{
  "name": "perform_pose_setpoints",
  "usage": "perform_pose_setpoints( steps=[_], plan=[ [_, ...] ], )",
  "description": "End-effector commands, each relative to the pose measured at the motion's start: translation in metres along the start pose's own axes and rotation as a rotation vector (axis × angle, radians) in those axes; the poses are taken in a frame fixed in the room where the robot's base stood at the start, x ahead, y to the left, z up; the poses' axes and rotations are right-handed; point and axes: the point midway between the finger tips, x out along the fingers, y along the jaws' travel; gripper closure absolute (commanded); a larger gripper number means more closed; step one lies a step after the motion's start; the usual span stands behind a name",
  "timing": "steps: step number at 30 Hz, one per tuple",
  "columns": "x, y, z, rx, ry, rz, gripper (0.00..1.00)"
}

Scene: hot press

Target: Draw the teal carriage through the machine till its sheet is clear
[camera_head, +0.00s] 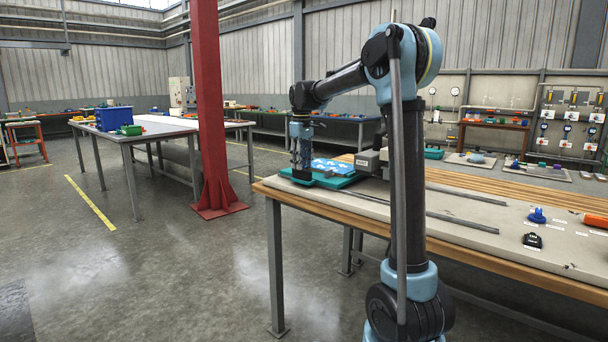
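The teal carriage (340,183) lies flat at the far left end of the near workbench. A blue sheet with white marks (333,166) lies on top of it. The grey machine (370,161) stands just right of the carriage, partly hidden behind my arm. The sheet shows to the left of the machine; whether any of it is still under the machine I cannot tell. My gripper (302,178) points down at the carriage's left end, at or close to its surface. Its fingers are too small and dark to show whether they grip anything.
Two grey rails (455,218) run along the bench (420,201) right of the machine. A blue knob-like object (537,215), a small black object (532,240) and an orange object (594,220) lie further right. A red column (211,110) stands on the floor left of the bench.

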Motion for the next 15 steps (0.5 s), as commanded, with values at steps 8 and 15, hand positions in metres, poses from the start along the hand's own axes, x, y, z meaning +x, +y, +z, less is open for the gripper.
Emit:
perform_pose_setpoints(
  steps=[8, 15],
  plan=[
    [0.035, 0.0, 0.001, 0.0, 0.0, 0.0, 0.62],
    [0.042, 0.0, 0.001, 0.001, 0.0, 0.0, 0.62]
  ],
)
